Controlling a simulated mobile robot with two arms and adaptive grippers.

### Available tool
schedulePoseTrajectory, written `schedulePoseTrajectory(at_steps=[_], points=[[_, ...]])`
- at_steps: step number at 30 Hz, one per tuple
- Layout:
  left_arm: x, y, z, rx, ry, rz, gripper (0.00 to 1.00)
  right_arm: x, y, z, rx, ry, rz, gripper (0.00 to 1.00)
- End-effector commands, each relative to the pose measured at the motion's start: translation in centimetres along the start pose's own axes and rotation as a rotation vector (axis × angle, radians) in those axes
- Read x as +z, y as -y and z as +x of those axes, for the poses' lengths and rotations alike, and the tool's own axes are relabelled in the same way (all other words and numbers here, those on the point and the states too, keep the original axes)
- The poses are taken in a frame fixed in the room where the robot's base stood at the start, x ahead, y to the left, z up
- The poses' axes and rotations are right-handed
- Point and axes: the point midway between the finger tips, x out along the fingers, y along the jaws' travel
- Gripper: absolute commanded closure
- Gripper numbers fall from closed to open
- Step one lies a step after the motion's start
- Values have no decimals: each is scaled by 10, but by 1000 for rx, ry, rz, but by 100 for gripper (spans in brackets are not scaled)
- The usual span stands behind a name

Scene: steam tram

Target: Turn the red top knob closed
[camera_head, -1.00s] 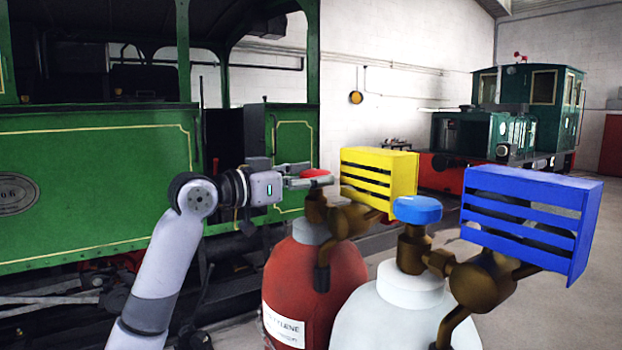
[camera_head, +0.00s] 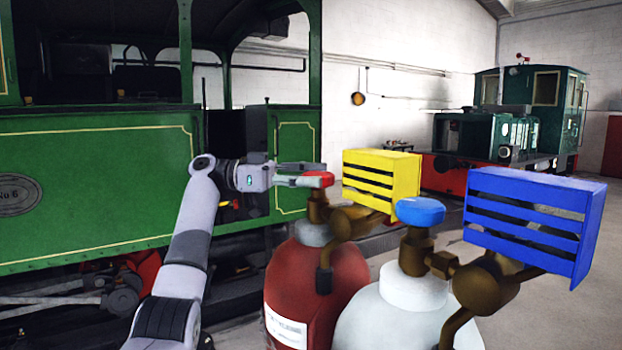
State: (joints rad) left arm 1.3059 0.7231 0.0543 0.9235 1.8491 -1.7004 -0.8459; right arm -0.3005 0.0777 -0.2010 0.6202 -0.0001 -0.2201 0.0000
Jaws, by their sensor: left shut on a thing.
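The red top knob (camera_head: 321,178) sits on the brass valve (camera_head: 317,208) of the dark red gas cylinder (camera_head: 312,280), in the middle of the head view. My left gripper (camera_head: 312,174) comes in from the left and is shut on the red knob. Its fingers lie along the knob and hide part of it. My right gripper is not in view.
A yellow slatted box (camera_head: 384,182) is close to the right of the knob. A white cylinder (camera_head: 410,308) with a blue knob (camera_head: 420,211) and a blue slatted box (camera_head: 530,222) stand further right. A green tram (camera_head: 95,190) stands behind my left arm.

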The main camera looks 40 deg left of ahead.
Motion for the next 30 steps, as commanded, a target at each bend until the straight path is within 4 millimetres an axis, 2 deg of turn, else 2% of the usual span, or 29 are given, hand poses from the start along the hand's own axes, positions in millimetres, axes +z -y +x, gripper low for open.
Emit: schedulePoseTrajectory(at_steps=[9, 26, 27, 30], points=[[0, 1, 0, 86, 3, -1, 76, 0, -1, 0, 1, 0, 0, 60], [2, 2, 1, 103, 7, -2, 76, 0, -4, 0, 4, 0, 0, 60], [2, 2, 1, 103, 7, -2, 45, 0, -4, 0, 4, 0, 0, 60], [2, 2, 1, 102, 6, -2, 39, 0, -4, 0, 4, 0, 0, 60]])
